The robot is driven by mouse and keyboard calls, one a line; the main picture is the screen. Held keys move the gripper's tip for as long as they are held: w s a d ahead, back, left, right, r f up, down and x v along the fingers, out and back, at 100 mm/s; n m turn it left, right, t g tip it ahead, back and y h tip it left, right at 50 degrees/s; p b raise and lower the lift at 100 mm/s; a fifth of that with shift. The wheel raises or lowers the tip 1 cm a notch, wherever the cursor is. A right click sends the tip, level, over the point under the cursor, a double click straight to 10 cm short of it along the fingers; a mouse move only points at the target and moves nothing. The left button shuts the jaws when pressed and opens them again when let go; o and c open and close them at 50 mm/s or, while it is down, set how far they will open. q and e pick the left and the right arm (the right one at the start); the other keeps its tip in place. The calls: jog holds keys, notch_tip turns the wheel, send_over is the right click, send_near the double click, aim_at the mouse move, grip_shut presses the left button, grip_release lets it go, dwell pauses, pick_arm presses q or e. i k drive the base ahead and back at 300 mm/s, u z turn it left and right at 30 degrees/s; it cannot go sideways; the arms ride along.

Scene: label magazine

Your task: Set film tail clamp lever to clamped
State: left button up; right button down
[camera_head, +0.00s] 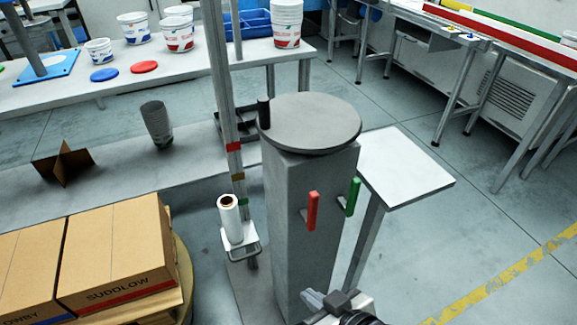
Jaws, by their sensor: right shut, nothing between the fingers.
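A grey pillar (292,213) with a round grey turntable disc (312,122) on top stands in the middle of the view. A red lever (313,210) stands upright on its front face. A green lever (352,196) stands upright at its right edge. I cannot tell which of them is the film tail clamp lever. A white film roll (229,217) sits upright on a small carriage (242,252) left of the pillar. My right gripper (312,299) is at the bottom, below the red lever and apart from both levers; it is shut and empty. My left gripper is out of view.
A black post (264,112) rises at the disc's left edge. A mast (221,75) with coloured bands stands left of the pillar. Cardboard boxes (116,245) are stacked at lower left. A white side table (406,168) stands right of the pillar. Floor at lower right is clear.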

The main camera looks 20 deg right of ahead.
aim_at(348, 207)
jog(key=u, duration=1.05)
jog(key=k, duration=0.85)
jog(key=z, duration=1.4)
jog(key=i, duration=0.45)
jog(key=z, duration=0.1)
